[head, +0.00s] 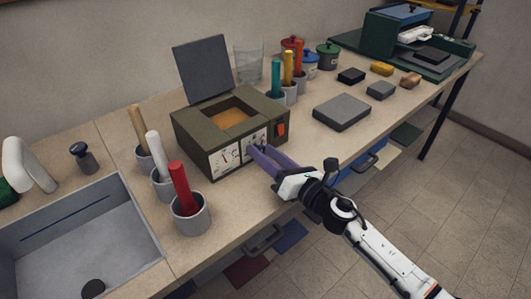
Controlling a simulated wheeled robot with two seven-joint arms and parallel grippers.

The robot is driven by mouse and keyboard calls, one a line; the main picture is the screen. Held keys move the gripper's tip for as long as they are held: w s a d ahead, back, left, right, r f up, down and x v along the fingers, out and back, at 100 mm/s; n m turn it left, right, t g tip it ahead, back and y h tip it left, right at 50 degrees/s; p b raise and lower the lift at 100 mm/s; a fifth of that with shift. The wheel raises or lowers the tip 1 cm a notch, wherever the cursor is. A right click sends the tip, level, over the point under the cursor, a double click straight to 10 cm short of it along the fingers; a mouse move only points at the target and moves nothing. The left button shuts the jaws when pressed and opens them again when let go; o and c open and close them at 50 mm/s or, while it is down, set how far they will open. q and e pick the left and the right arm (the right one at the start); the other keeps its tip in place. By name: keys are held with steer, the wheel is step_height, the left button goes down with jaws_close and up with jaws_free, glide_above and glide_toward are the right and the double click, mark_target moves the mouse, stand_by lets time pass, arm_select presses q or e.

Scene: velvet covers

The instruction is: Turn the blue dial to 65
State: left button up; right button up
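An olive box (195,130) with its lid up stands on the workbench. Its front carries white dial panels (222,160) with dark markings, and an orange switch (281,129) sits at the right of that face. The blue dial cannot be made out clearly; my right gripper covers part of the right-hand panel. My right gripper (260,149) has purple fingers that point at this panel. Its fingertips look apart, close to the panel; whether they touch a dial cannot be told. The dial's reading is too small to read. My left gripper is not in view.
Cups with coloured rods stand left of the box, including a red rod (180,187), and behind its right side. A grey sink (80,235) is at the left. A grey slab (342,111) and small blocks lie to the right. Drawer handles jut out below the bench's front edge.

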steer(key=v, duration=1)
steer(key=shift+s+d+b, duration=0.1)
steer(key=shift+b, duration=0.2)
